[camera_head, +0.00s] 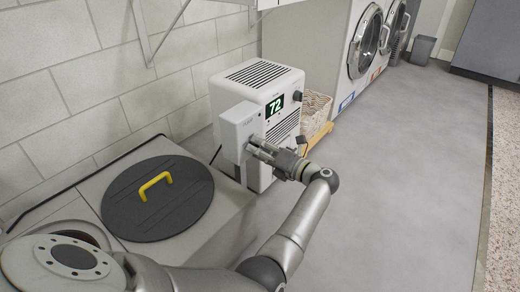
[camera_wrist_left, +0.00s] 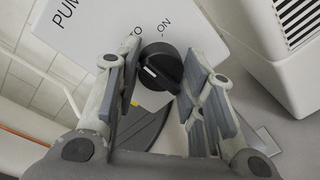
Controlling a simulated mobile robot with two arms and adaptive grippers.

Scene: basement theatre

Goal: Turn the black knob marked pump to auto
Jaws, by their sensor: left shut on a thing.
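The pump control box (camera_head: 236,126) is a pale box standing in front of the white dehumidifier. In the left wrist view its face (camera_wrist_left: 100,38) shows part of the word PUMP, an ON mark and the end of another label, mostly hidden by a finger. The black knob (camera_wrist_left: 164,66) sits below these marks, with a short white line toward its lower left. My left gripper (camera_wrist_left: 160,85) is shut on the knob, one finger on each side. In the head view the gripper (camera_head: 256,147) reaches the box face and hides the knob. My right gripper is not in view.
The dehumidifier (camera_head: 262,80) with a green 72 display stands right behind the box. A round black lid (camera_head: 150,205) with a yellow handle (camera_head: 154,185) lies at left. A wicker basket (camera_head: 314,112) and front-loading washers (camera_head: 366,42) stand beyond. The grey floor at right is clear.

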